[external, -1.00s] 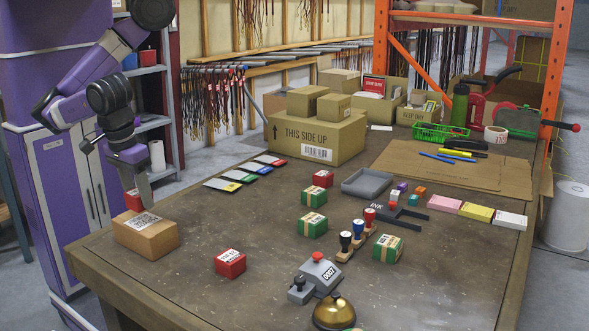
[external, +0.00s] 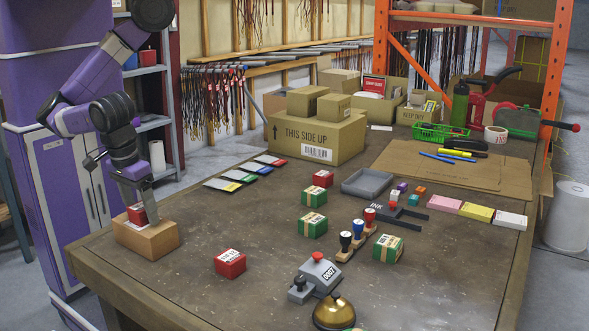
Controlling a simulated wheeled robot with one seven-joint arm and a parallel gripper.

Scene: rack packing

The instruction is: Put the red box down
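My gripper (external: 143,212) points down over the brown cardboard box (external: 154,243) at the table's near left corner. A small red box (external: 136,214) with a pale label is between its fingers, and the gripper looks shut on it. The red box is at the top of the cardboard box; I cannot tell whether it touches it. A finger hides part of the red box. Two other red boxes stand on the table: one (external: 230,264) to the right of the cardboard box, one (external: 323,179) near the middle.
Green boxes (external: 313,226), stamps (external: 346,243), a grey device (external: 316,276) and a brass bell (external: 334,312) stand to the right. A large carton (external: 318,139) with smaller cartons stands at the back. The table (external: 185,285) is bare around the single red box on the left.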

